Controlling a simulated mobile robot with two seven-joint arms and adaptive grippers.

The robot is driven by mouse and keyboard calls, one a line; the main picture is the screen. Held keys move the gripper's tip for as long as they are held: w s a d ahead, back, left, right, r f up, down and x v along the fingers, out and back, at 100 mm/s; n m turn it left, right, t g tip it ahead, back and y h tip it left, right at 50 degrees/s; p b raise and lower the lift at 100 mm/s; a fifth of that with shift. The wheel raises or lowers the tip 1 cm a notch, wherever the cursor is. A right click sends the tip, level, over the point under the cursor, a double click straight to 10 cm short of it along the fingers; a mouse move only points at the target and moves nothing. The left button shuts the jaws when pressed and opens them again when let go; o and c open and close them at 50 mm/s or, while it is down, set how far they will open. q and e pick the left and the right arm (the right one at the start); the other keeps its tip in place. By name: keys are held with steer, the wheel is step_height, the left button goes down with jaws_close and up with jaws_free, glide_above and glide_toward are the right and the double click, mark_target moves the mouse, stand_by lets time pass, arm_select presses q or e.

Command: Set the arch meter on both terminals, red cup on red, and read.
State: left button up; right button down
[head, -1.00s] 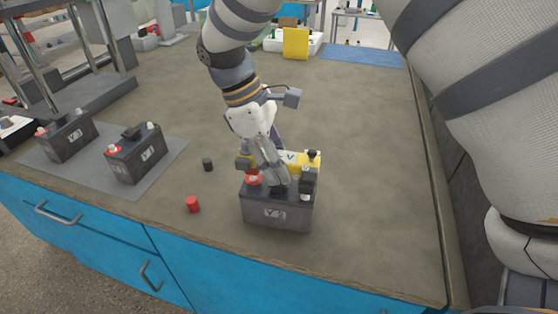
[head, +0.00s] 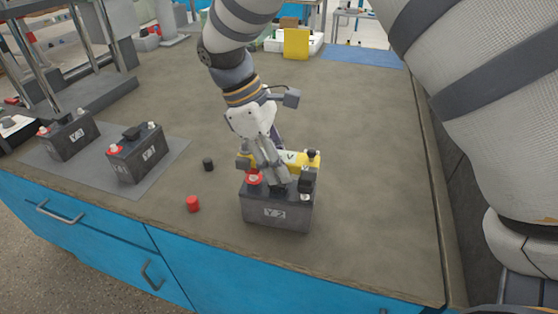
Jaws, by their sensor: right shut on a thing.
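The yellow arch meter (head: 296,158) is over the near battery (head: 277,211), which stands on the bench and bears a label. My right gripper (head: 278,180) is shut on the meter from above, and its fingers hide the meter's middle. The meter's red cup is at the battery's left end, by the red terminal (head: 254,180). A black part of the meter (head: 308,181) is at the right end, just behind a pale terminal (head: 305,196). I cannot tell whether either cup sits fully on its terminal. The meter's reading is not legible. My left gripper is out of view.
A red cap (head: 193,204) and a black cap (head: 208,164) lie loose left of the battery. Two more batteries (head: 136,156) (head: 68,137) stand on a grey mat (head: 168,160). The bench to the right is clear, up to its raised edge.

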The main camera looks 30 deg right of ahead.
steer(key=shift+f, duration=1.2)
steer(key=c, duration=1.1)
jaws_free()
steer(key=v, duration=1.2)
steer(key=shift+f, duration=0.1)
